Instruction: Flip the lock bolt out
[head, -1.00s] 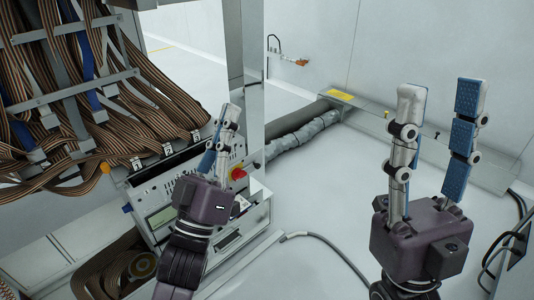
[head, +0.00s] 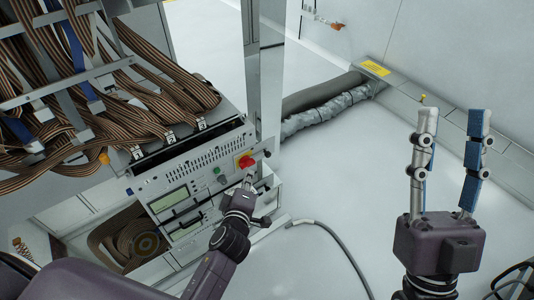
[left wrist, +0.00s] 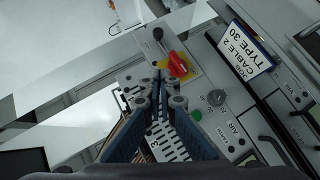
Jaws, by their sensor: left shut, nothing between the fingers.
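The grey test handler's front panel (head: 200,160) carries a red knob on a yellow plate (head: 246,161). The red knob also shows in the left wrist view (left wrist: 178,64). A small lever with a black ball end (left wrist: 158,34) stands beside it; the ball also shows in the head view (head: 267,153). I cannot tell for certain which part is the lock bolt. My left gripper (head: 249,180) is shut and empty in front of the panel, just below the red knob. In the left wrist view its fingertips (left wrist: 159,76) appear close to the red knob; contact cannot be told. My right gripper (head: 450,120) is open and empty.
Brown ribbon cables (head: 130,110) hang over the handler's upper left. A metal post (head: 262,80) rises right of the panel.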

